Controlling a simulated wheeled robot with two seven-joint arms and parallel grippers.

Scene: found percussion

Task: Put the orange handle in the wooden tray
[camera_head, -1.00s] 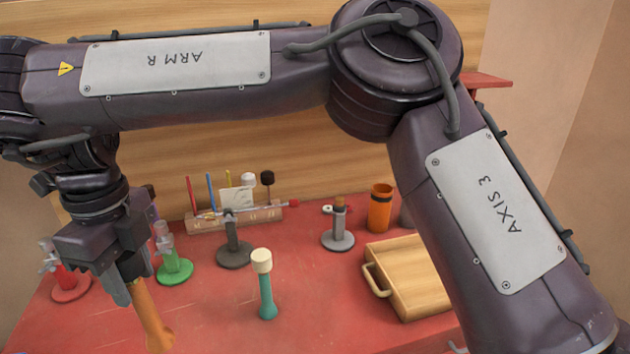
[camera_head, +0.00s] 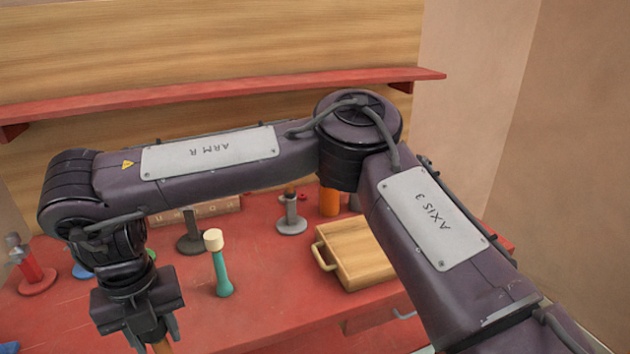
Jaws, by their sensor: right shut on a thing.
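My right gripper (camera_head: 150,330) is at the lower left of the head view, in front of the red table. It is shut on the orange handle (camera_head: 162,347), of which only a short piece shows at the bottom edge of the picture. The wooden tray (camera_head: 352,252) lies on the table right of centre, with a pale loop handle on its left side. The part of the tray's inside that I see looks empty. The gripper is well to the left of the tray and apart from it. My left gripper does not show.
A teal-handled mallet with a cream head (camera_head: 221,268) stands between gripper and tray. Behind are a grey stand (camera_head: 291,218), a dark stand (camera_head: 190,240), an orange cup (camera_head: 329,202) and a wooden rack (camera_head: 212,212). A red stand (camera_head: 34,277) is far left. A red shelf (camera_head: 220,90) crosses the back wall.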

